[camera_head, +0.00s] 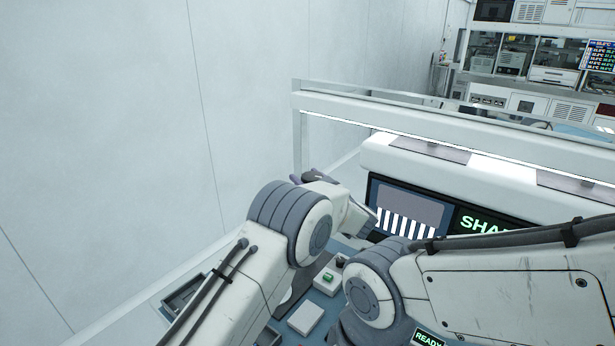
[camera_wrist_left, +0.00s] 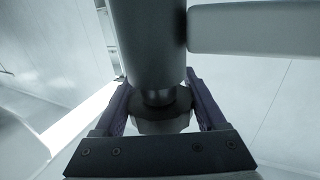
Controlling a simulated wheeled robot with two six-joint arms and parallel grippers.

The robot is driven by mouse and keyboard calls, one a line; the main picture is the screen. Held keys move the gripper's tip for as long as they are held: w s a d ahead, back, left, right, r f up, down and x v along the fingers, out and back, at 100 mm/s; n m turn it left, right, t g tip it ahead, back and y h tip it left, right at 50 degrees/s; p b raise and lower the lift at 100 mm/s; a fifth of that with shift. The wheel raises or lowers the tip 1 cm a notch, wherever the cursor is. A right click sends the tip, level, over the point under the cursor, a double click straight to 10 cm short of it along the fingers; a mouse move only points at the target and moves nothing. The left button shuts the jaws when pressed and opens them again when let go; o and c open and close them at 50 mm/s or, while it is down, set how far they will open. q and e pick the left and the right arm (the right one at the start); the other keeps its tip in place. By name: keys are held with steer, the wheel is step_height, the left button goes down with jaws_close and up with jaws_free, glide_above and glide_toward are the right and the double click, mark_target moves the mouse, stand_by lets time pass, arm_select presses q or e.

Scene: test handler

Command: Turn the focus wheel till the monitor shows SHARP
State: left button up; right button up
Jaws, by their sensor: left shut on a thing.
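The monitor (camera_head: 405,209) shows crisp black and white stripes on its left and green letters "SHA" on its right. The rest of the word is hidden behind my right arm. My left arm reaches in from the left, with its dark gripper (camera_head: 317,177) left of the monitor. The wheel is not clear in the head view. In the left wrist view, my left gripper (camera_wrist_left: 160,100) is shut on a grey faceted part, seemingly the focus wheel (camera_wrist_left: 160,121), below a thick dark cylinder (camera_wrist_left: 150,45). My right gripper is out of view.
A light frame rail (camera_head: 400,119) runs above the monitor. A small box with a green button (camera_head: 328,278) and a white block (camera_head: 306,317) are on the blue work surface between my arms. A small "READY" display (camera_head: 429,340) is at the bottom. A bare wall stands left.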

arm_select(q)
steer(key=shift+a+r+n+g+y, duration=0.15)
steer(key=shift+n+g+y, duration=0.25)
steer(key=shift+n+y, duration=0.25)
steer(key=shift+y, duration=0.25)
steer(key=o, duration=1.3)
